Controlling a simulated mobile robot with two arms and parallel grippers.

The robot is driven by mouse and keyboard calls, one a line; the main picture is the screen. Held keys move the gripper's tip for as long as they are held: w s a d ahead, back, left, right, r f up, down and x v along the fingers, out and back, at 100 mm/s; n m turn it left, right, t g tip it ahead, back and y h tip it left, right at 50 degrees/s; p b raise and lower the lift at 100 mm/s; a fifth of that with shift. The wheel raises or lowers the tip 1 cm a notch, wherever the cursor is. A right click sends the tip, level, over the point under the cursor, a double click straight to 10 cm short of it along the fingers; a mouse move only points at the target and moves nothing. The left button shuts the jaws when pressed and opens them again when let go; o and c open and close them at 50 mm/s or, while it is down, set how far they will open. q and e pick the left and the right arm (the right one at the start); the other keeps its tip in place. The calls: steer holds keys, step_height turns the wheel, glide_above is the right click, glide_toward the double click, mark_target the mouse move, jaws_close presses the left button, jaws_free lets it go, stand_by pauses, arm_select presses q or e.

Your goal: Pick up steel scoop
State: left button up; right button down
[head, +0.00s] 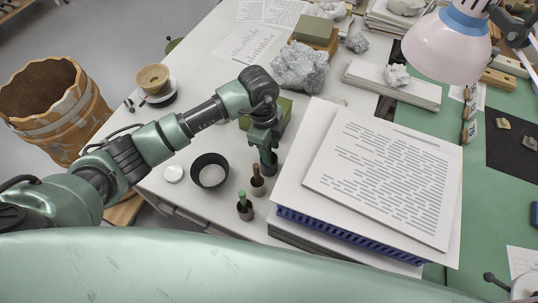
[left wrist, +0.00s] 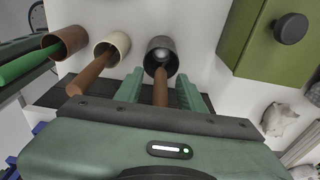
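The steel scoop (left wrist: 160,88) shows as a brown handle rising from a dark grey cup (left wrist: 161,56) in the left wrist view. A shiny rounded metal part shows inside that cup. My left gripper (left wrist: 160,84) is open, with one green finger on each side of the handle and gaps visible between. In the head view my left gripper (head: 266,146) points down over the dark cup (head: 268,167), hiding most of the handle. My right gripper is not in view.
Close by stand a cup with a brown handle (head: 256,174) and a cup with a green handle (head: 242,198). A black bowl (head: 209,171) is to the left. A paper stack (head: 380,170) is to the right, and a green box (left wrist: 270,45) is behind.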

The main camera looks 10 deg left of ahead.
arm_select(q)
jaws_close()
steer(key=shift+r, duration=0.1)
step_height(320, 180, up, 20)
steer(key=b, duration=0.2)
stand_by(0.4)
